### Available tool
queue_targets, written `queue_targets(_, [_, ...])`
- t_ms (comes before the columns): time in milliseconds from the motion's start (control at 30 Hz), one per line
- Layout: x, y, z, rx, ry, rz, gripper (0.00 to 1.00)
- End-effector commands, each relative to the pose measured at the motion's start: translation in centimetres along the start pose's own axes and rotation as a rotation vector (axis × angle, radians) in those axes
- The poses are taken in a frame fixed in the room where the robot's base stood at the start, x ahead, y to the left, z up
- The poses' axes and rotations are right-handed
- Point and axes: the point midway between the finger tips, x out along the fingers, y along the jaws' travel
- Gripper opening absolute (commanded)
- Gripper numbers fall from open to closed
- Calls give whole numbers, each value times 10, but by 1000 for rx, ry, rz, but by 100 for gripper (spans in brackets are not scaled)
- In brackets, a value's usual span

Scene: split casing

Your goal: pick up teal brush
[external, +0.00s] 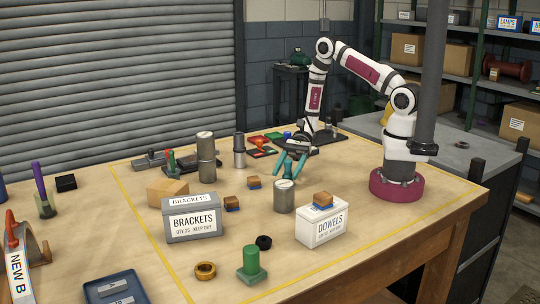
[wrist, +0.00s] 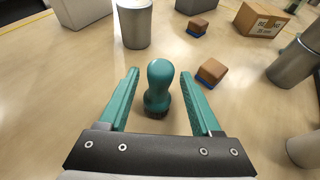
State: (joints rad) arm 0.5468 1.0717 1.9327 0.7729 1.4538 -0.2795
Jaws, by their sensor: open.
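The teal brush (wrist: 158,82) stands upright on the table in the wrist view, with a rounded teal knob on top and dark bristles at its base. My gripper (wrist: 160,74) is open, with one teal finger on each side of the brush and a visible gap on both sides. In the external view my gripper (external: 288,176) points down at the table, behind a grey metal can (external: 284,197). I cannot make out the brush apart from the teal fingers there.
In the wrist view a metal can (wrist: 134,24) stands beyond the brush, and two brown blocks (wrist: 198,28) (wrist: 212,70) lie to its right. A grey BRACKETS bin (external: 193,222) and a white DOWELS box (external: 320,228) stand nearer the external camera.

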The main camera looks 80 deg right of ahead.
Motion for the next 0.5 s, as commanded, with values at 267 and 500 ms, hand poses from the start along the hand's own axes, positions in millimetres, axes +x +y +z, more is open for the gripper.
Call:
queue_targets(267, [27,1,0,0,1,0,65])
queue_targets(500, [26,1,0,-1,1,0,42])
